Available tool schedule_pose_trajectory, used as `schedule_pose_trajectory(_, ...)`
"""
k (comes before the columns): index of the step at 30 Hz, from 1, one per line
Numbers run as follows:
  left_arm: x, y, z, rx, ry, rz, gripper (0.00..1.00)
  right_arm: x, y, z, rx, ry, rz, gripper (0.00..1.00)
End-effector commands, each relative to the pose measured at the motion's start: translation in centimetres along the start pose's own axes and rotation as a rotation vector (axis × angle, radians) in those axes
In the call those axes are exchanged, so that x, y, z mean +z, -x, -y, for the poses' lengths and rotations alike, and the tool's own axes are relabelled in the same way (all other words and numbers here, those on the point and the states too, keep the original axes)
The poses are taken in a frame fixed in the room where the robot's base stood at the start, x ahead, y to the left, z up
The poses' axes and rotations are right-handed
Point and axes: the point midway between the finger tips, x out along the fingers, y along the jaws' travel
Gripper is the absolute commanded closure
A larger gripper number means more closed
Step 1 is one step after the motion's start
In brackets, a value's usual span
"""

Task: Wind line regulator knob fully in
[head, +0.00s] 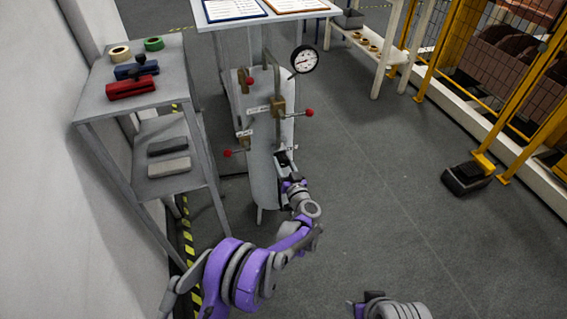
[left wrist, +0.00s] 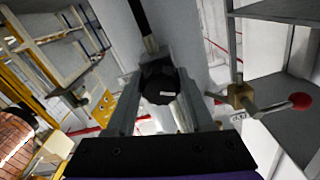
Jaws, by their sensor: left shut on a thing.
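The regulator knob is the black faceted knob (left wrist: 158,83) between my fingers in the left wrist view, with a small white label on its face. A dark stem runs up behind it. In the head view the knob (head: 281,157) shows small and dark, low on the grey panel (head: 263,180). My left gripper (head: 285,165) is at the lower right part of the panel. In the left wrist view its two fingers (left wrist: 160,100) are shut on the knob, one on each side. My right gripper is not seen; only part of my right arm shows at the bottom edge.
Red-tipped valve levers stick out, one at right (head: 309,113), one at lower left (head: 228,153). A grey shelf (head: 90,99) with tape rolls and tools stands close at left.

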Motion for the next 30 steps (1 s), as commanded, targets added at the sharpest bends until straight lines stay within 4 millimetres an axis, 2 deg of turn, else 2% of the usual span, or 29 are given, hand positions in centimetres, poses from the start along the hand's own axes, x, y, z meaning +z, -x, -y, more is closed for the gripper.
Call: schedule_pose_trajectory(30, -0.08, 0.04, 0.22, 0.0, -0.927, 0.001, 1.0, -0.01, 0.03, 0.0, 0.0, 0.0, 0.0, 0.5)
